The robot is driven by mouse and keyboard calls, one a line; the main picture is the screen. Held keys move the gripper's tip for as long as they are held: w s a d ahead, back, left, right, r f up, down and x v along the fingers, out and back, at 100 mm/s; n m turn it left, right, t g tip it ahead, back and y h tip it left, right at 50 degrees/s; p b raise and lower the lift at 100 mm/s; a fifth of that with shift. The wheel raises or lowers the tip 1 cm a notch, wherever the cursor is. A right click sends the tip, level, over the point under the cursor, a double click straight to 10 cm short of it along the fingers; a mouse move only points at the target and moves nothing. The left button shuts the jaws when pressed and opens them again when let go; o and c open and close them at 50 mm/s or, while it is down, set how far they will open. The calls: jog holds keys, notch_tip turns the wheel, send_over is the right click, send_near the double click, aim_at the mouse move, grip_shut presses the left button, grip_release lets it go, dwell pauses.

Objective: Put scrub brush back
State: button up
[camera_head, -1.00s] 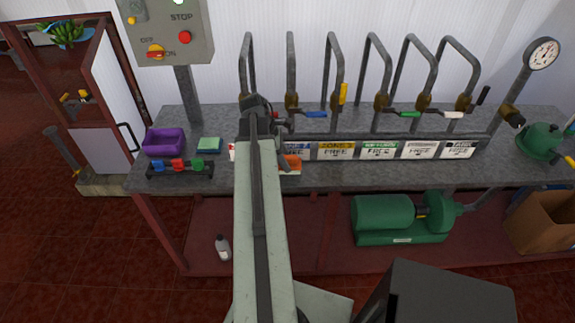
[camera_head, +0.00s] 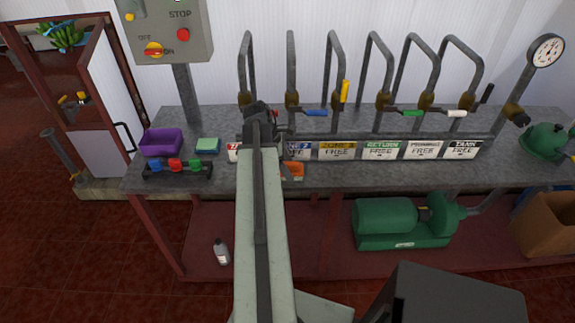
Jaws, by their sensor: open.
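An orange item (camera_head: 292,170) lies at the front edge of the grey bench, just right of my arm. It may be the scrub brush, but it is small and partly covered, so I cannot tell. My gripper (camera_head: 262,128) is at the far end of my pale arm, over the bench and in front of the pipes. It is open, with its fingers mostly hidden by the arm. A purple bin (camera_head: 160,142) and a green sponge (camera_head: 208,145) sit on the bench to the left.
A row of upright bent pipes (camera_head: 335,70) with coloured valve handles and labels stands behind. A rack with blue, red and green pieces (camera_head: 178,170) is at the bench's front left. A green pump (camera_head: 405,222) and a white bottle (camera_head: 221,252) are on the lower shelf.

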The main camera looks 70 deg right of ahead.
jog(key=p+v, duration=1.1)
jog(key=v, duration=0.1)
jog(key=shift+r, duration=0.15)
jog(key=w+a+f+m+t, duration=0.1)
jog(key=w+a+m+t, duration=0.1)
jog(key=w+a, duration=2.05)
jog(key=w+a+m+t, duration=0.1)
jog(key=w+a, duration=0.3)
jog(key=a, duration=1.2)
jog(key=w+a+m+t+y, duration=0.1)
jog(key=w+a, duration=0.3)
jog(key=a, duration=1.2)
jog(key=shift+w+a+f+y, duration=0.2)
jog(key=shift+f+y, duration=0.1)
jog(key=shift+f, duration=0.2)
jog(key=shift+s, duration=0.1)
